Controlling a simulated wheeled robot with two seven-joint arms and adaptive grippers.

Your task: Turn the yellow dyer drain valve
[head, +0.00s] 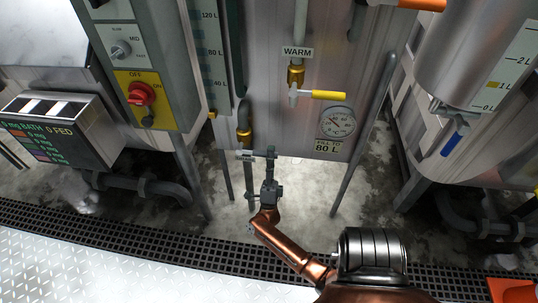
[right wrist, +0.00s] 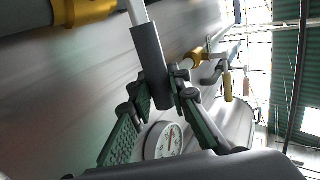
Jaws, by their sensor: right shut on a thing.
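The drain valve's lever shows in the right wrist view as a silver bar with a dark grey grip sleeve (right wrist: 149,60). A yellow fitting (right wrist: 85,10) on a dark pipe is at the upper left there. In the head view the yellow pipe fitting (head: 244,138) sits low on the front of the steel tank (head: 270,125), with the lever just below it, partly hidden. My right gripper (head: 270,158) is at the lever's end in the head view. In the right wrist view its fingers (right wrist: 158,93) are shut around the sleeve. My left gripper is not in view.
A yellow-handled valve (head: 328,95) under a WARM label and a round gauge (head: 338,121) are on the tank to the right. A red switch (head: 141,94) is on the panel at left. A blue-handled valve (head: 455,138) hangs at right. A floor grate (head: 215,247) runs below.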

